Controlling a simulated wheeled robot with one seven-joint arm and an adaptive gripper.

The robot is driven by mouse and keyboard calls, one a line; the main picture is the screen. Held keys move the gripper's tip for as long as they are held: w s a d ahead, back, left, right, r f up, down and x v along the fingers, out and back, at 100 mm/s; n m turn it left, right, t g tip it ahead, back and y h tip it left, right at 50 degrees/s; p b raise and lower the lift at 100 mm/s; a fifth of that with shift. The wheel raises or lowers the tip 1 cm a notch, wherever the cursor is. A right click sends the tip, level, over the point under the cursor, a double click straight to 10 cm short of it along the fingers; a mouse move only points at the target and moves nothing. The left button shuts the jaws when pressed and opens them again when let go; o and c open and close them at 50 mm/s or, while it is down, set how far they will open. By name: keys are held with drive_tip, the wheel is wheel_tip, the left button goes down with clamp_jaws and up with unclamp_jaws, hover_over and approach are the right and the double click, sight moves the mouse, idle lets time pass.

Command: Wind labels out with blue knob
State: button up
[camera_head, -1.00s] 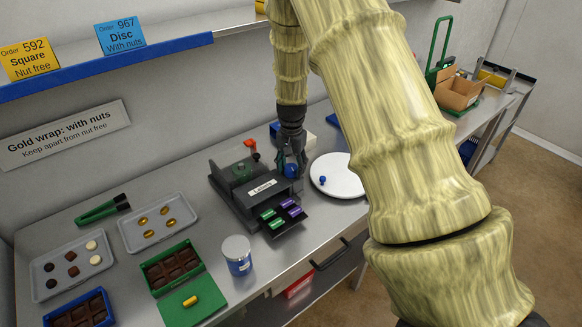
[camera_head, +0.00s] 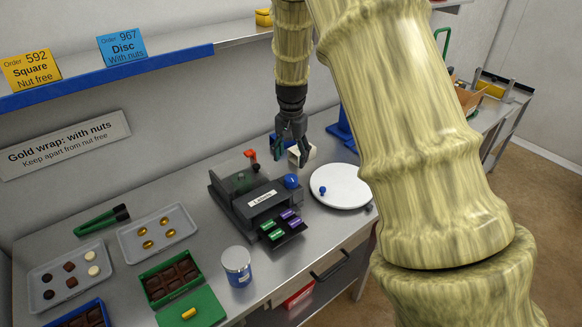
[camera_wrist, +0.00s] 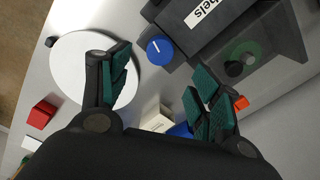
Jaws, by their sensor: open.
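The dark label machine (camera_head: 262,195) stands on the steel bench, with "Labels" written on its top. Its blue knob (camera_head: 291,181) is on its right side, and it also shows in the wrist view (camera_wrist: 159,49). A black tray at its front holds several green and purple labels (camera_head: 281,224). My gripper (camera_head: 298,160) is open and empty, above the bench behind the knob and apart from it. In the wrist view my gripper's fingers (camera_wrist: 158,88) are spread wide, with the knob beyond them.
A white round plate (camera_head: 340,190) with a small blue item lies right of the machine. A white block (camera_head: 301,155) and a red-orange lever (camera_head: 250,155) are near my gripper. A blue-labelled jar (camera_head: 237,266) stands in front. Trays of chocolates (camera_head: 158,232) fill the left.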

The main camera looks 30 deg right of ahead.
drive_tip(key=shift+r, duration=1.35)
